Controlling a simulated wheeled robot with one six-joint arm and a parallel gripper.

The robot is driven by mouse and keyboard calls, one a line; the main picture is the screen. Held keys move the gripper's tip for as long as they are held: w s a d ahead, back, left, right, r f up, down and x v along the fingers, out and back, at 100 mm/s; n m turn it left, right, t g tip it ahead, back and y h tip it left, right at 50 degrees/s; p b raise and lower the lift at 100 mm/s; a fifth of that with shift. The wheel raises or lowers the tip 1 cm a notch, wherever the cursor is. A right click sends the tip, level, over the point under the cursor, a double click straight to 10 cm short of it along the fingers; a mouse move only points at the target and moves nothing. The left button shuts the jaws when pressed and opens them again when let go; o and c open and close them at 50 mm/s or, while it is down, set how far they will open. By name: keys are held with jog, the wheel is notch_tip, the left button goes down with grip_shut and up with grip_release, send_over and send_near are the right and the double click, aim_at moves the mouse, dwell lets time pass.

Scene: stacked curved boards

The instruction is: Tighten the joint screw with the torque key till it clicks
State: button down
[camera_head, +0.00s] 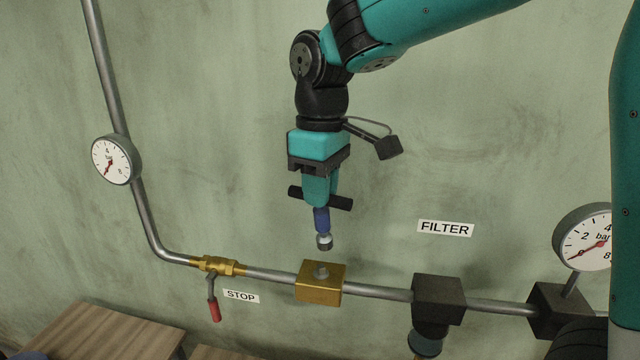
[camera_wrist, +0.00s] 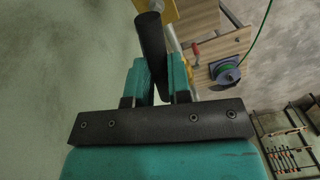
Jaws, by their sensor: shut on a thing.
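My gripper (camera_head: 321,190) is shut on the torque key (camera_head: 322,218), which has a black crossbar handle, a blue shaft and a silver socket end pointing down. The joint screw (camera_head: 321,271) is a grey head on top of the brass block (camera_head: 319,289) in the pipe line. The key's socket hangs above the screw, apart from it, with a visible gap. In the wrist view, my gripper's fingers (camera_wrist: 160,80) are on the key, and its black handle (camera_wrist: 151,50) shows between and beyond them. The screw is hidden there.
A brass valve (camera_head: 217,265) with a red-tipped lever is left of the block, by a STOP label. A black filter body (camera_head: 438,298) is right. Gauges (camera_head: 116,159) (camera_head: 588,238) sit at both sides. The wall is close behind. Wooden tops (camera_head: 95,335) are below left.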

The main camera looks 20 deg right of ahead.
aim_at(323, 212)
jog(key=shift+d+r+g+y+p, duration=0.25)
jog(key=shift+r+g+y+p, duration=0.15)
jog(key=shift+p, duration=0.4)
jog(key=shift+g+y+p, duration=0.3)
jog(key=shift+p, duration=1.05)
jog(key=shift+d+b+x, duration=0.2)
jog(key=shift+b+x, duration=0.85)
jog(key=shift+x, duration=0.35)
jog(key=shift+w+f+b, duration=0.15)
jog(key=shift+f+b, duration=0.6)
jog(key=shift+f, duration=0.45)
jog(key=shift+r, duration=0.15)
